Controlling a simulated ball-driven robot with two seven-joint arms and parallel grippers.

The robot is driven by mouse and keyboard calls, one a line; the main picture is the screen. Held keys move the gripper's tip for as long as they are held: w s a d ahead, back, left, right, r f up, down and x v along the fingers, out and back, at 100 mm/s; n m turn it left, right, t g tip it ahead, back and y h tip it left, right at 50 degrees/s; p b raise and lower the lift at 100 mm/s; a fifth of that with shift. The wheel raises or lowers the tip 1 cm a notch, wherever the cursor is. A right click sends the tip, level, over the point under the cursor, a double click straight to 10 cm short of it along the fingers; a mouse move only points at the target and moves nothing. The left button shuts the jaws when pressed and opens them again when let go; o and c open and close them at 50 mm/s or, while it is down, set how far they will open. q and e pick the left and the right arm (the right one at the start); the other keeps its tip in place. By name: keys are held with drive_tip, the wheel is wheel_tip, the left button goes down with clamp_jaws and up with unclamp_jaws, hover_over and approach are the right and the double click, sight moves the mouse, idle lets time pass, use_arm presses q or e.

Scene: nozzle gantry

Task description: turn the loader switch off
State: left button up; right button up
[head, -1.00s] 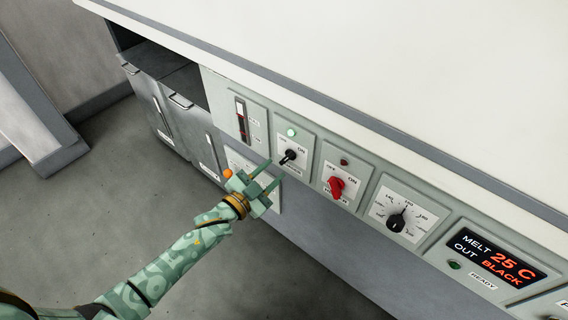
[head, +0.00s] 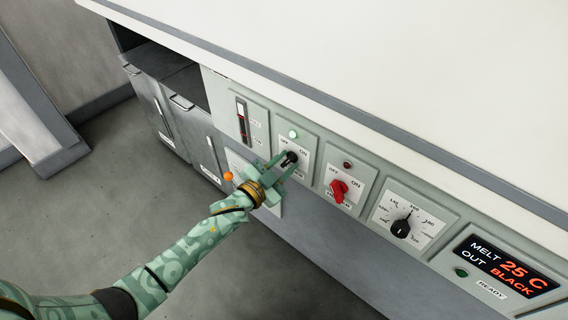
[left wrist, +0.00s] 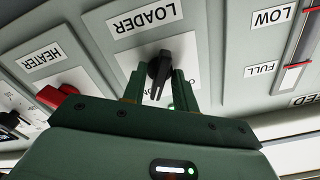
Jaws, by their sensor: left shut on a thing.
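The loader switch is a black knob (head: 289,158) on a white plate in the panel. In the left wrist view the black knob (left wrist: 158,72) sits under the label LOADER (left wrist: 144,19). A green lamp (head: 293,134) above the switch is lit. My left gripper (head: 284,164) is at the switch, with one finger on each side of the knob. In the left wrist view my left gripper (left wrist: 161,88) is shut on the knob, whose tip shows between the fingers. The fingers hide part of the plate. My right gripper is in neither view.
A red heater knob (head: 339,190) with a dark lamp is just right of the switch. Further right are a black dial (head: 401,228) and a display (head: 506,268). A level gauge (head: 243,122) is on the left. Open floor lies below the panel.

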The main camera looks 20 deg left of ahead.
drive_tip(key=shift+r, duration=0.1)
use_arm(q)
drive_tip(key=shift+r+n+p, duration=0.1)
drive_tip(key=shift+n+p, duration=0.3)
drive_tip(key=shift+n, duration=0.2)
drive_tip(key=shift+n+p, duration=0.45)
drive_tip(key=shift+n, duration=0.25)
drive_tip(key=shift+n+p, duration=0.45)
drive_tip(key=shift+n, duration=0.45)
drive_tip(key=n+p, duration=0.1)
drive_tip(key=n, duration=0.2)
drive_tip(key=shift+n, duration=0.3)
drive_tip(key=shift+n+p, duration=0.5)
drive_tip(key=shift+n, duration=1.4)
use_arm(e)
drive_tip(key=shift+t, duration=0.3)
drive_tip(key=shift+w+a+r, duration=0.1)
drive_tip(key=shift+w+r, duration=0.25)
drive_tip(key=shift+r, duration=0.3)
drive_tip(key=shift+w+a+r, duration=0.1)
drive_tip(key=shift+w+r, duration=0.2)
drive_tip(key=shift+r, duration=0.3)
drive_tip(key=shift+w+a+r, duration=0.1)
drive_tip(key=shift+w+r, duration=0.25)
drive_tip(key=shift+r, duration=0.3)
use_arm(q)
drive_tip(key=shift+f, duration=0.2)
drive_tip(key=o, duration=0.6)
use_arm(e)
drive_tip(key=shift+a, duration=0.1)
